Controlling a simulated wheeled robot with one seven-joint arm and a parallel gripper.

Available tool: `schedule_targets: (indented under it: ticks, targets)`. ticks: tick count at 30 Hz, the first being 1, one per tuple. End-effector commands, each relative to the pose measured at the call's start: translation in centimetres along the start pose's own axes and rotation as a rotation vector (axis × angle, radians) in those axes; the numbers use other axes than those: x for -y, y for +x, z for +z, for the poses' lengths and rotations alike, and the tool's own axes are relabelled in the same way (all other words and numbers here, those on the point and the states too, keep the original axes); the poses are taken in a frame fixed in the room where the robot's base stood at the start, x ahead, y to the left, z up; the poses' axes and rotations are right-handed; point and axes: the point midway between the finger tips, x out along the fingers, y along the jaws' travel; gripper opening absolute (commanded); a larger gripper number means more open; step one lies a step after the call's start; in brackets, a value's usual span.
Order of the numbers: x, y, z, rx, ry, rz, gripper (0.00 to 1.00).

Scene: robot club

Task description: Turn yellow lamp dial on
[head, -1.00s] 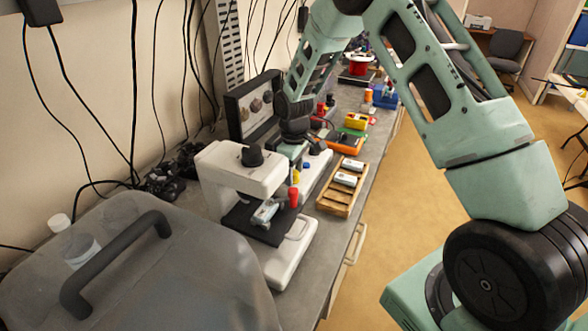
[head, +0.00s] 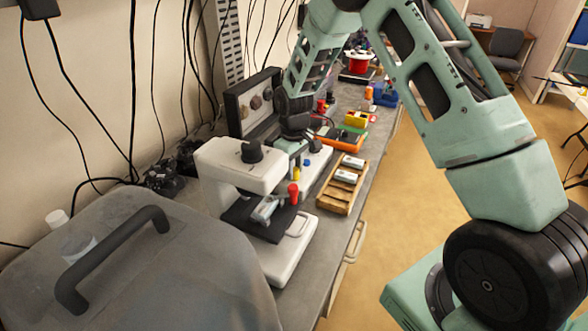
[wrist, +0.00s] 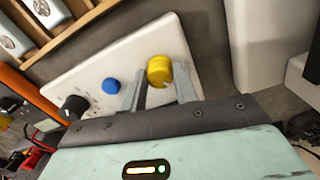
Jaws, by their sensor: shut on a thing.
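The yellow lamp dial (wrist: 159,70) is a round knob on a white panel (wrist: 125,62) in the wrist view. My gripper (wrist: 160,84) has one finger on each side of the dial and is shut on it. A blue dial (wrist: 111,86) and a black dial (wrist: 73,106) sit on the same panel, to the left of the yellow one. In the head view the yellow dial (head: 297,173) shows small below my gripper (head: 293,158), and the fingertips are hard to make out. I cannot tell the dial's setting.
A white microscope (head: 243,170) stands close in front of the panel, with a red knob (head: 293,190) beside it. A wooden tray (head: 333,203) lies to the right. A framed rock display (head: 232,105) stands behind, against the wall.

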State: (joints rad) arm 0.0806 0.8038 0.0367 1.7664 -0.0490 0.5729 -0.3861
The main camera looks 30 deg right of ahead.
Motion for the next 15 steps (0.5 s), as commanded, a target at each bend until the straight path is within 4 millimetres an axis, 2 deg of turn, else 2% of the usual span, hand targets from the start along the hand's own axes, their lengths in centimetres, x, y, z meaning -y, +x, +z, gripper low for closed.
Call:
schedule_targets:
  ticks: [15]
  targets:
    - [-0.01,-0.01,-0.07,-0.002,0.485,0.001,0.07]
